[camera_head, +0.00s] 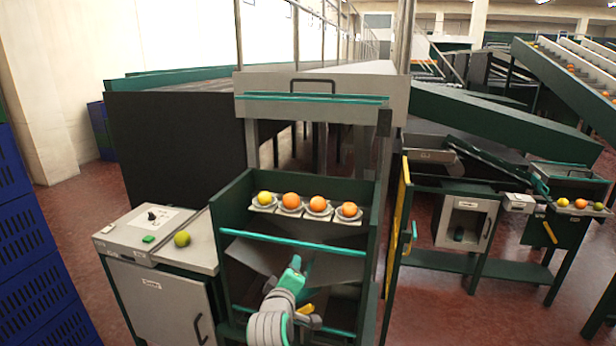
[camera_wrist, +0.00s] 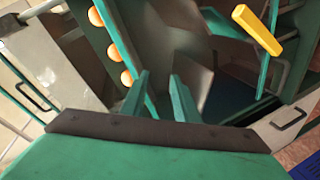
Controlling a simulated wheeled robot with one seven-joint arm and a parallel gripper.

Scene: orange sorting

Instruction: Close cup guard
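I cannot tell for sure which part is the cup guard. A yellow-edged upright panel (camera_head: 397,240) stands at the right side of the green machine frame, swung outward, with a teal handle (camera_head: 413,233). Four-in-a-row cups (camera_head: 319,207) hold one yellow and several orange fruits. My gripper (camera_head: 296,264) is in front of the machine, below the teal front bar (camera_head: 292,242). In the wrist view its two teal fingers (camera_wrist: 160,79) stand apart with nothing between them. A yellow lever (camera_wrist: 257,30) shows ahead to the right there; its lower end is clear of the fingers.
A grey cabinet (camera_head: 160,295) with a green fruit (camera_head: 182,239) on top stands at left. Blue crates (camera_head: 38,250) stack at the far left. A second bench (camera_head: 465,262) stands to the right. Open red floor lies between them. A grey handled panel (camera_head: 318,84) is behind.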

